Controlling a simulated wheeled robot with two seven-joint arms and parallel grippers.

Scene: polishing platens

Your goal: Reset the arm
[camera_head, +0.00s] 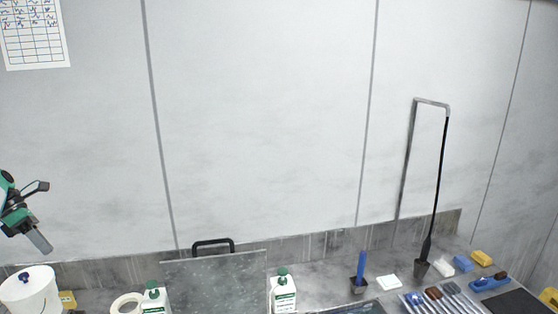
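My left gripper (44,216) is at the left edge of the head view, raised in front of the grey wall. Its two fingers point right and stand apart, with nothing between them. It is above a white round container (29,291) on the worktop and does not touch it. Part of my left arm is cut off by the picture's edge. My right gripper is not in view.
The worktop (320,272) runs along the bottom. It holds two white bottles with green caps (284,293), a grey plate with a black handle (214,280), a blue-handled tool (361,270), a tall bent stand (432,190) and a tray of brushes (412,303). Space above is clear.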

